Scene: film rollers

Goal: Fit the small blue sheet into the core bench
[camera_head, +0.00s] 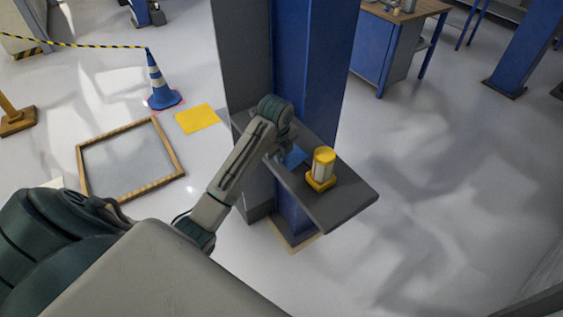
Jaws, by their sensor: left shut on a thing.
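A dark grey bench top (345,197), which looks like the core bench, juts out from the column in the middle of the view. My left arm reaches to it from the lower left, with my left gripper (283,156) low over its left part. The gripper is shut on a small blue sheet (295,158); the fingertips are small and partly hidden by the wrist. I cannot tell whether the sheet touches the bench top. My right gripper is out of view.
A yellow and white cylinder on a yellow base (322,168) stands on the bench, right of the sheet. A blue and grey column (310,70) rises behind. A wooden frame (130,157), a yellow floor patch (198,119) and a blue cone (158,85) are left. Floor at right is clear.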

